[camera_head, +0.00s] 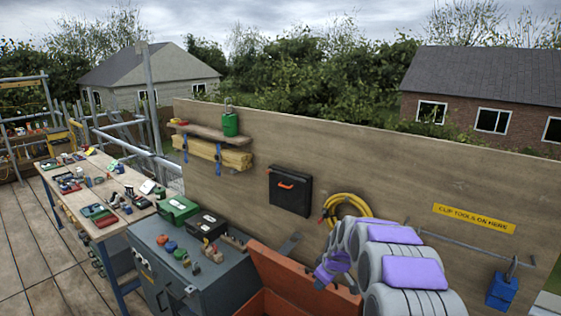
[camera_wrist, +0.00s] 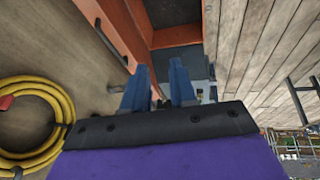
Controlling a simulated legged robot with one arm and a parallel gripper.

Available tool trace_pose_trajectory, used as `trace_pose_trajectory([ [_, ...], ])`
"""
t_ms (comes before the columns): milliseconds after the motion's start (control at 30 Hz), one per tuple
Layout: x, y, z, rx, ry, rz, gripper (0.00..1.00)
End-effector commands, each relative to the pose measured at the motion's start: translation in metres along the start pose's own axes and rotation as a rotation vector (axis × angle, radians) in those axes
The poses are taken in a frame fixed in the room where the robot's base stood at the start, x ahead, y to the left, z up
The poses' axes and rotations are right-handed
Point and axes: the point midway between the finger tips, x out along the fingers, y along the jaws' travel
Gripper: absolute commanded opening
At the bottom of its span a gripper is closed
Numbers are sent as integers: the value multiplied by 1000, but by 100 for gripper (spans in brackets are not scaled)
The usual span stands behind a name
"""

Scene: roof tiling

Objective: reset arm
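My gripper (camera_wrist: 161,72) shows in the wrist view as two blue fingers standing apart, with nothing visible between them. In the head view my grey and purple arm reaches in from the lower right. Its purple wrist end is over the right part of an open orange box (camera_head: 288,272). The fingers are too small to make out clearly there. In the wrist view, orange box walls (camera_wrist: 211,22) and a dark interior show beyond the fingers.
A dark grey cabinet (camera_head: 225,285) with small parts stands left of the box. A wooden wall (camera_head: 420,190) runs behind, with a yellow hose (camera_head: 347,203), black case (camera_head: 289,191) and blue lock (camera_head: 501,291). A cluttered workbench (camera_head: 85,222) stands further left. Plank floor is clear at far left.

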Motion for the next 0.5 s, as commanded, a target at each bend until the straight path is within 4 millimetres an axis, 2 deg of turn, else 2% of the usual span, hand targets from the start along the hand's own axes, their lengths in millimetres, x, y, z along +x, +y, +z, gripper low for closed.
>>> trace_pose_trajectory([
  [100,-26,-30,14,63,-27,-32,26],
  [267,-57,-72,38,152,-80,-73,26],
  [500,-101,-135,86,290,-171,-113,26],
])
